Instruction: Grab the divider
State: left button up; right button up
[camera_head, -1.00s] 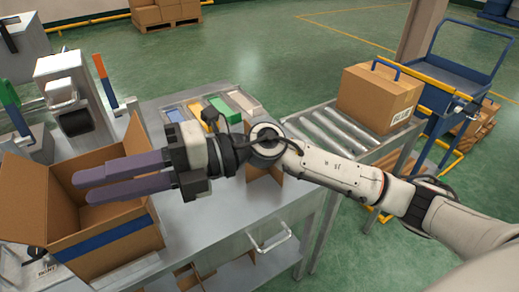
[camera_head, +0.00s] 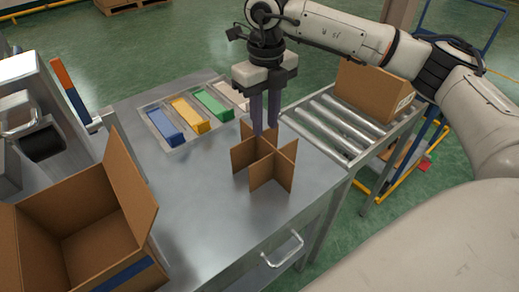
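The cardboard divider (camera_head: 266,164), crossed panels standing upright, is on the metal table near its right edge. My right gripper (camera_head: 265,131) points straight down over the back part of the divider. Its two purple fingers are parallel with a narrow gap between them, and it looks open. The fingertips overlap the upper edges of the divider in the picture; I cannot tell whether they touch a panel or stand around one. My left gripper is not in view.
An open cardboard box (camera_head: 75,230) stands at the left of the table (camera_head: 200,215). A tray holds blue, yellow and green blocks (camera_head: 212,103) behind. A roller conveyor (camera_head: 335,128) with a closed box (camera_head: 372,92) is at the right. Table between box and divider is clear.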

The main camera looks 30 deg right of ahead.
aim_at(265, 143)
notch_tip(265, 143, down, 2)
jog(key=shift+s, duration=0.15)
jog(key=shift+w+f+p, duration=0.2)
jog(key=shift+f+p, duration=0.25)
jog(key=shift+f, duration=2.3)
grip_shut()
